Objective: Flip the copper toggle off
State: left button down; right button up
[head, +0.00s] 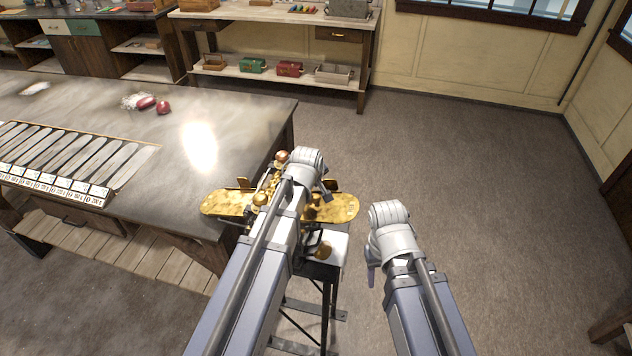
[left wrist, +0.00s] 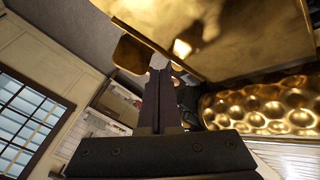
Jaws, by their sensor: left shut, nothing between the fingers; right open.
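A brass machine stands on a small stand beside the workbench, with dimpled oval gold plates (head: 228,203) to either side. A copper-coloured ball (head: 282,157) shows at its far end, and a copper-coloured round piece (head: 323,250) at its near side. I cannot tell which, if either, is the copper toggle. My left arm covers the machine's middle and hides its gripper in the head view. In the left wrist view my left gripper (left wrist: 160,90) is shut and empty, close to smooth gold (left wrist: 225,35) and dimpled gold (left wrist: 262,108) surfaces. My right gripper (head: 371,277) is open, right of the machine, apart from it.
The grey workbench (head: 235,125) lies left of the machine, with red objects (head: 163,107) and a row of labelled slots (head: 75,160) on it. A shelf unit (head: 345,82) stands against the back wall.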

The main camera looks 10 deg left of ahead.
pick_arm(q)
jog(key=shift+s+a, duration=0.1)
jog(key=shift+a, duration=0.05)
jog(key=shift+s+a, duration=0.35)
jog(key=shift+a, duration=0.15)
dwell(0.3)
jog(key=shift+s+a+r, duration=0.1)
jog(key=shift+s+a, duration=0.1)
jog(key=shift+s, duration=0.15)
jog(key=s+a, duration=0.1)
jog(key=s+a+p, duration=0.1)
jog(key=shift+s+a+r, duration=0.1)
jog(key=shift+s+r, duration=0.3)
jog(key=p+v, duration=0.8)
jog(key=v, duration=0.1)
jog(key=shift+r, duration=0.3)
pick_arm(e)
notch_tip(320, 180, up, 9)
jog(key=a, duration=0.1)
jog(key=shift+s, duration=0.15)
pick_arm(q)
jog(key=shift+a, duration=0.1)
